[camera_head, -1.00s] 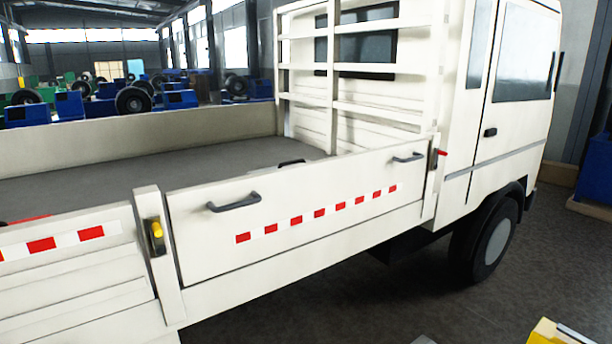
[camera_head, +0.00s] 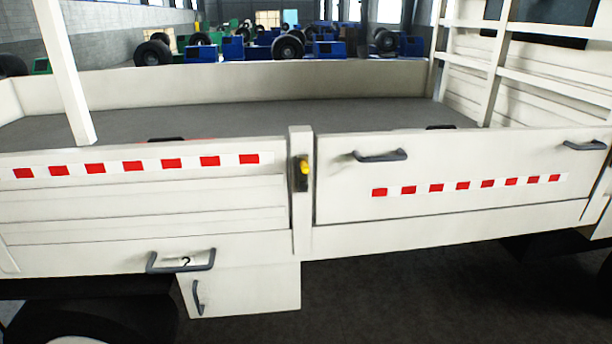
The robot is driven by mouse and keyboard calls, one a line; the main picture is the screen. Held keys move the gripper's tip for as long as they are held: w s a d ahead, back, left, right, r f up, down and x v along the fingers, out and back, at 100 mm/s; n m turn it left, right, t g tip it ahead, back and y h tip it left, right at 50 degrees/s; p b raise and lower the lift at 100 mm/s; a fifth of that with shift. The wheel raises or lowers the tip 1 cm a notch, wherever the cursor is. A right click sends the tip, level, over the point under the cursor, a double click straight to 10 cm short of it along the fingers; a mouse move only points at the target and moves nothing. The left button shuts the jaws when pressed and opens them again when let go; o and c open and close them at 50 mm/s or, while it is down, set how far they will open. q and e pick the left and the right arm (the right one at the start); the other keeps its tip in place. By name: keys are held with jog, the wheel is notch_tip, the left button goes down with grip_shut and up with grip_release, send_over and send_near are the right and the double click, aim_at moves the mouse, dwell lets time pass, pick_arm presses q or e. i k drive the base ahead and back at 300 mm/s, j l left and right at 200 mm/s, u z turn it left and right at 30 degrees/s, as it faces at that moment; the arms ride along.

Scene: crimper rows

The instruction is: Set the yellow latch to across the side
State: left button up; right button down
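The yellow latch (camera_head: 305,168) is a small yellow knob on a dark plate, set in the upper part of the white post (camera_head: 302,220) between two side panels of the truck bed. It sits near the middle of the head view. The knob is too small for me to tell exactly how it is turned. Neither of my grippers shows in the view.
The right side panel (camera_head: 450,205) has a dark handle (camera_head: 380,156) close to the latch. The left panel (camera_head: 140,215) has a lower handle (camera_head: 181,261) above a white box (camera_head: 245,290). A wheel (camera_head: 90,318) is at lower left. Dark floor (camera_head: 420,300) is clear at lower right.

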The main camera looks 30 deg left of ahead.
aim_at(303, 170)
jog(key=k+j, duration=0.3)
jog(key=j, duration=0.2)
jog(key=k+j+u, duration=0.1)
jog(key=u, duration=1.5)
